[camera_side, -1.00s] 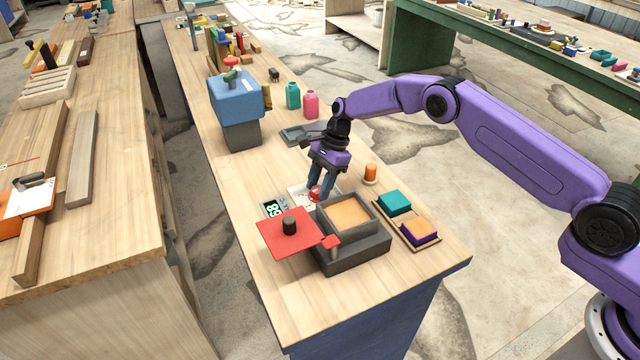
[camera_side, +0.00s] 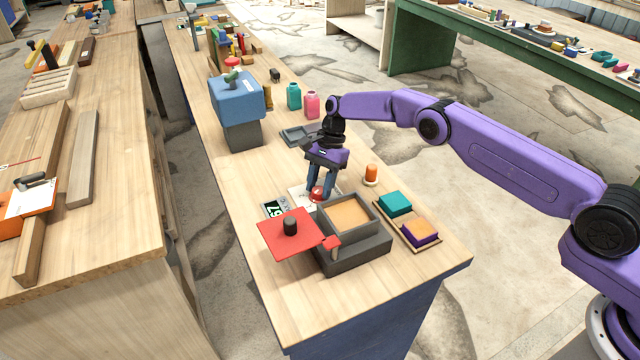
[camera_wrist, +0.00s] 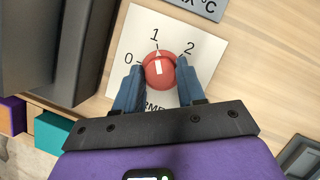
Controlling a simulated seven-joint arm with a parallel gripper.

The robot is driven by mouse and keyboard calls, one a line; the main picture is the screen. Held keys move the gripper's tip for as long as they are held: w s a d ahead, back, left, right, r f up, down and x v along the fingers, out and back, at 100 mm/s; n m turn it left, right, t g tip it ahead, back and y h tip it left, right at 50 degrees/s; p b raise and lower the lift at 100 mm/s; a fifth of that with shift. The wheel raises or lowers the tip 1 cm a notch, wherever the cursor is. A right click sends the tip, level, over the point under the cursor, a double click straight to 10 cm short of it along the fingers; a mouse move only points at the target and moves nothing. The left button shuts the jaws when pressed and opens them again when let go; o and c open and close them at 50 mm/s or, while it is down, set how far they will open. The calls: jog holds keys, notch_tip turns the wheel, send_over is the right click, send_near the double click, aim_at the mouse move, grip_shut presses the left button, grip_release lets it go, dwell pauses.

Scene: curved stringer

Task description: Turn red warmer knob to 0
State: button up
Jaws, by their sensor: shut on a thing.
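The red warmer knob (camera_wrist: 160,72) sits on a white dial plate (camera_wrist: 204,82) marked 0, 1 and 2 in the wrist view. Its white mark points up, close to the 1. My gripper (camera_wrist: 160,77) is shut on the knob, with one blue finger on its left side and one on its right. In the side view the knob (camera_side: 316,194) shows low between the fingers of my gripper (camera_side: 319,190), beside the grey warmer box (camera_side: 352,250). The lower lettering on the plate is partly hidden by my gripper.
A digital display (camera_side: 274,208) lies left of the dial plate. A red lid with a black handle (camera_side: 280,236) is in front. An orange knob-like piece (camera_side: 371,173) and a board with teal and purple blocks (camera_side: 408,217) stand to the right. Pink and green bottles are behind.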

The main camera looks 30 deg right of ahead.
jog(key=o, duration=1)
jog(key=shift+v, duration=3.8)
